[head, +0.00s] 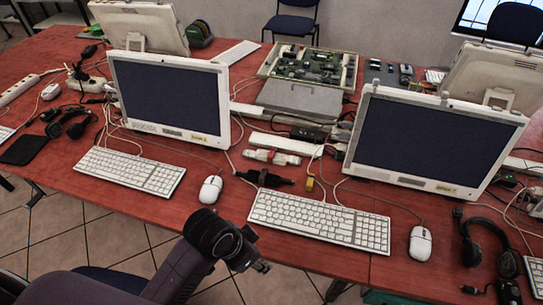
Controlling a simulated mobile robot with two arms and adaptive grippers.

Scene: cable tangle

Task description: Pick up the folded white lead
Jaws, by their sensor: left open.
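A small pale bundle (272,157) lies on the red table between the two monitors, behind the dark connector piece; it looks like the folded white lead, but it is too small to be sure. Thin white cables run near it across the table. My left gripper (262,266) is in front of the table's front edge, below and apart from the bundle in the picture. It is open, with nothing seen between its fingers. My right gripper is not in view.
A white keyboard (320,219) and a mouse (210,189) lie near the front edge. The left monitor (170,95) and right monitor (432,140) flank the bundle. A black connector piece (264,178) lies in front of it. An open circuit-board case (308,68) stands behind.

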